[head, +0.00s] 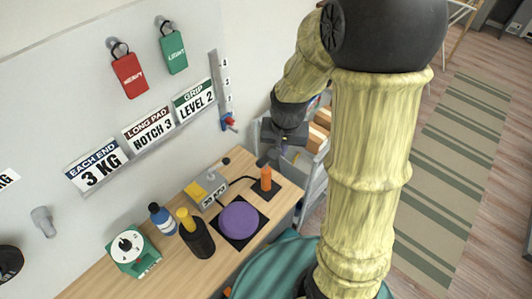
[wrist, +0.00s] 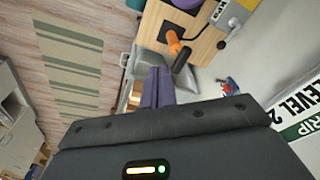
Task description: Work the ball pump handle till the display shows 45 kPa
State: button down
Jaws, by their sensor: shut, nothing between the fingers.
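The ball pump (head: 266,180) is an orange upright body on a dark base at the right end of the wooden desk. It also shows in the wrist view (wrist: 174,42), with a dark handle (wrist: 181,62) beside the orange part. A grey and yellow display box (head: 206,188) stands to its left, joined by a black hose; its reading is too small to tell. A purple ball (head: 240,220) sits on a dark mat in front of the box. My gripper (head: 283,150) is shut and empty, beyond the pump and apart from it; its fingers (wrist: 158,85) show in the wrist view.
A blue bottle (head: 162,218), a dark bottle with a yellow top (head: 196,233) and a green dial box (head: 133,250) stand left on the desk. A wall panel holds cards and hanging tags. A grey cart (head: 314,165) stands right of the desk, with striped rug beyond.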

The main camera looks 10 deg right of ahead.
jog(key=w+f+m+g+p, duration=0.1)
jog(key=w+f+m+p, duration=0.25)
jog(key=w, duration=0.45)
jog(key=m+g+y+p, duration=0.1)
jog(key=m, duration=0.4)
send_near(266, 158)
jog(key=shift+w+d+r, duration=0.25)
jog(key=shift+w+d, duration=0.05)
jog(key=shift+w, duration=0.35)
jog(key=shift+s+f+b, duration=0.1)
jog(key=shift+f+b, duration=0.2)
jog(key=shift+f, duration=0.15)
jog(key=shift+s+a+f+b, duration=0.1)
jog(key=shift+f+b, duration=0.95)
jog(key=shift+f, duration=0.45)
jog(key=shift+a+f+b, duration=0.15)
jog(key=shift+f+b, duration=0.85)
jog(key=shift+f, duration=0.55)
